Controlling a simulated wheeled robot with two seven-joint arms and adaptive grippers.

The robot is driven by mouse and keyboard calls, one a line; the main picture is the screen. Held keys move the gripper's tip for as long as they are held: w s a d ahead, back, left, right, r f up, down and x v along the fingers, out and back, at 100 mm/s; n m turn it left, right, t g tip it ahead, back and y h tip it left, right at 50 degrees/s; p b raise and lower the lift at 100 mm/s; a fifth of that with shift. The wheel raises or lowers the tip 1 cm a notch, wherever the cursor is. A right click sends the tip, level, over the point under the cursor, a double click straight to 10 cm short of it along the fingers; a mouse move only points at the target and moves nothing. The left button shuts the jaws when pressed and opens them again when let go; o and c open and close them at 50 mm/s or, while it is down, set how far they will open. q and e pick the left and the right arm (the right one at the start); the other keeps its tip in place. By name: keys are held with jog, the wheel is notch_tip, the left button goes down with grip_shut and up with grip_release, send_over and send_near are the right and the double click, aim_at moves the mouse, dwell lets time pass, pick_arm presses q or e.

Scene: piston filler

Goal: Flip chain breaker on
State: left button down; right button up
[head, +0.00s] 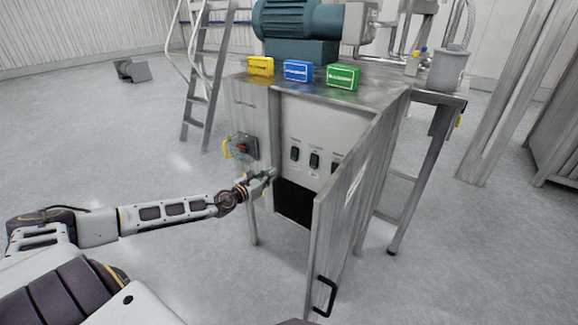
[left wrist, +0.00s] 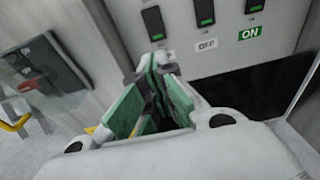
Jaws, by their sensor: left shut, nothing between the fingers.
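The open cabinet (head: 305,120) has a pale panel with three dark breakers in a row: left (head: 295,153), middle (head: 314,159) and right, partly behind the door (head: 336,168). Their name labels are too small to read, so I cannot tell which is the chain breaker. In the left wrist view the left (left wrist: 153,22), middle (left wrist: 204,10) and right (left wrist: 254,5) breakers show green faces. A white OFF tag sits below the middle one and a green ON tag below the right one. My left gripper (head: 270,175) is shut and empty, below and left of the breakers. My right gripper is not in view.
The cabinet door (head: 345,205) stands open on the right, with a black handle. A red rotary switch (head: 241,147) with a yellow part is on the cabinet's left face. Yellow, blue and green boxes stand on top. A dark opening (head: 294,202) is below the panel.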

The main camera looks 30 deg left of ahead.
pick_arm(q)
jog(key=shift+w, duration=0.65)
send_near(294, 154)
jog(key=shift+w+f, duration=2.25)
jog(key=shift+w, duration=0.55)
jog(key=shift+w+d, duration=0.2)
jog(key=shift+w, duration=0.25)
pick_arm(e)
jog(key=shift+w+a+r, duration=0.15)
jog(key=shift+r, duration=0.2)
pick_arm(q)
jog(key=shift+f+b, duration=0.1)
jog(key=shift+b, duration=0.2)
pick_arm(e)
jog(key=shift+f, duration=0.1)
pick_arm(q)
jog(key=shift+w, duration=0.1)
